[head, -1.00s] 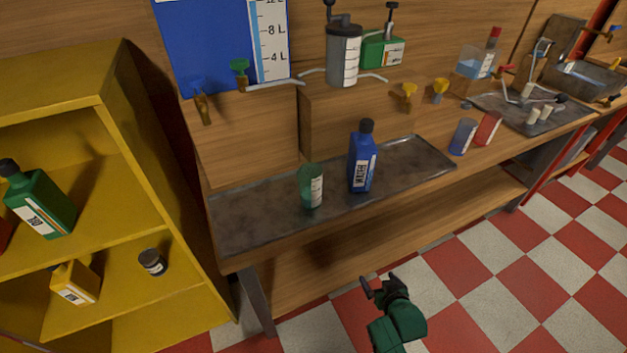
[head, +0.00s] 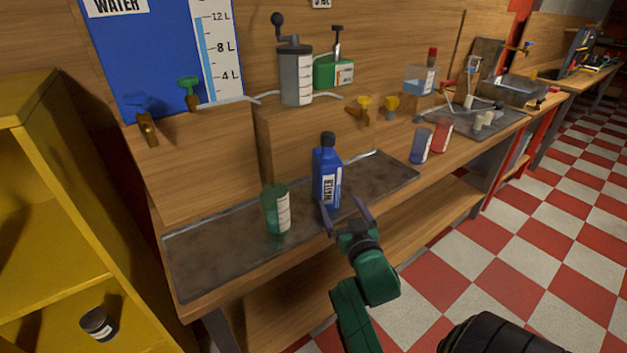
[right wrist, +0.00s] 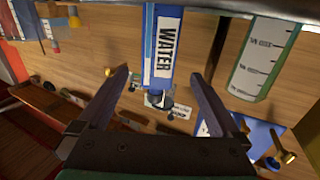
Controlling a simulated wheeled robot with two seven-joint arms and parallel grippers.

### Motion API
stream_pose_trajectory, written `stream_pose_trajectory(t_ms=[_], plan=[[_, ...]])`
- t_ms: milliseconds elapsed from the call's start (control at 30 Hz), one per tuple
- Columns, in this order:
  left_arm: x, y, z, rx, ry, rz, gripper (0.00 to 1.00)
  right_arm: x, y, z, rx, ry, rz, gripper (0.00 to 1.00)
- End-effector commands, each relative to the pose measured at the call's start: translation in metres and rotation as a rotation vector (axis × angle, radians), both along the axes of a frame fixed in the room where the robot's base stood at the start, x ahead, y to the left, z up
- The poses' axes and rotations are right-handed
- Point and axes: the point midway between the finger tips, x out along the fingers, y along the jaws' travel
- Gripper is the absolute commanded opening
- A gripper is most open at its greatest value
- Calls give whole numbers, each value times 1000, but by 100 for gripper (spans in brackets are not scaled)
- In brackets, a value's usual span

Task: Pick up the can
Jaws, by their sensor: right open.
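A blue can (head: 326,172) with a dark cap and a white label stands upright on the metal tray (head: 215,258) on the bench. In the right wrist view the can (right wrist: 164,45) appears upside down, and its label reads WATER. My right gripper (head: 343,206) is open and empty, just in front of the can in the head view. In the right wrist view the gripper (right wrist: 158,78) has its fingers spread, with the can between and beyond their tips. I cannot tell whether a finger touches it. My left gripper is not in view.
A green measuring cup (head: 277,209) stands left of the can on the tray. A blue cup (head: 422,145) and a red cup (head: 441,136) stand to the right. Taps and a grey dispenser (head: 296,78) are behind. A yellow shelf (head: 45,200) is at left.

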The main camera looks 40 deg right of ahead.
Motion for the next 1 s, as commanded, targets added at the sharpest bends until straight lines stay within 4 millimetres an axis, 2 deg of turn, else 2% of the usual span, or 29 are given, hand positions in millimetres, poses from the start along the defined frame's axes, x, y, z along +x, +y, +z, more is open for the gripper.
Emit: stream_pose_trajectory(t_ms=[67, 300, 467, 700, 800, 967, 1000], plan=[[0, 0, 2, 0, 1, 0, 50, 10, -5, 3, -2, -5, -2, 100], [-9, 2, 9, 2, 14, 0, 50, 66, -29, 4, -1, -3, -2, 100], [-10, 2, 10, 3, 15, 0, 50, 87, -38, 3, -1, -2, -1, 100], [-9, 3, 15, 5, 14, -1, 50, 125, -55, 3, 0, -1, -1, 100], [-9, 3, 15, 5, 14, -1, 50, 132, -58, 2, 0, 0, -1, 100], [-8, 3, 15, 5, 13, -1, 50, 131, -58, 2, 0, 0, 0, 100], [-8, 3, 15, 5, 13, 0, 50, 131, -58, 2, 0, 0, 0, 88]])
